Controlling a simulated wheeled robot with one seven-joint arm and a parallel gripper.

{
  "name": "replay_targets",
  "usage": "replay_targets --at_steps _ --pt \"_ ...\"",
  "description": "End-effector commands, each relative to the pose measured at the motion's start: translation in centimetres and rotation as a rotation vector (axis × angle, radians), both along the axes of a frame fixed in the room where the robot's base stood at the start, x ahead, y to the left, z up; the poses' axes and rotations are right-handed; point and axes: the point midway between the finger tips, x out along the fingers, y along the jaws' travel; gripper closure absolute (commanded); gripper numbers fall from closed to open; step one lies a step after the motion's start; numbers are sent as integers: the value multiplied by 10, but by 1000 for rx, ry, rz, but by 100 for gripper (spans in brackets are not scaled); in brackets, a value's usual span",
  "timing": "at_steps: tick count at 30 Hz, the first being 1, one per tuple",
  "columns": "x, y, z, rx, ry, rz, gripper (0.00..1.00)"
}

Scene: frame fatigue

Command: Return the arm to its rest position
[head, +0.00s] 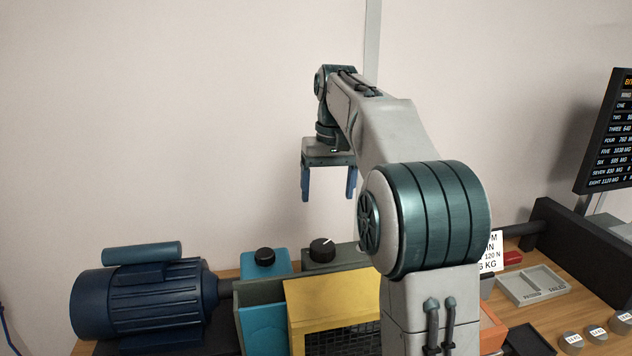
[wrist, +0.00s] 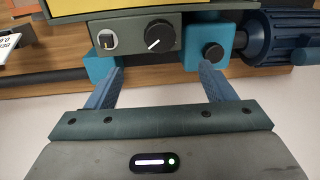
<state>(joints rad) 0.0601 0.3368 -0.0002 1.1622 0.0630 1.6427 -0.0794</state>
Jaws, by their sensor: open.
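My gripper (head: 328,181) is raised in the air above the bench, in front of the bare wall. Its two blue fingers point down and stand apart, with nothing between them. In the wrist view my gripper (wrist: 165,80) also shows open and empty, with a dark control panel (wrist: 184,36) beyond the fingers. My arm reaches up from the lower middle of the head view, bends over, and hides part of the bench behind it.
A blue motor (head: 140,303) lies at the left of the wooden bench. A yellow guard (head: 335,300) stands beside my arm. At the right are a grey tray (head: 533,286), several round weights (head: 597,334) and a dark display board (head: 607,135). The air around my gripper is clear.

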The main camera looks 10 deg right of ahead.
Motion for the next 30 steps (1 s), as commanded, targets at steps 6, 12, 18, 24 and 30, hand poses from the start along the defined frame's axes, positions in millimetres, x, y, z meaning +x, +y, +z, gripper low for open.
replay_targets --at_steps 6,12,18,24,30 --pt "-30 4 -1 -8 -35 -5 24" --pt "-86 10 -17 -24 -98 -16 24" --pt "-147 14 -46 -38 -162 -21 24" --pt "-209 17 -88 -50 -225 -25 24" --pt "-258 18 -130 -57 -273 -25 24"
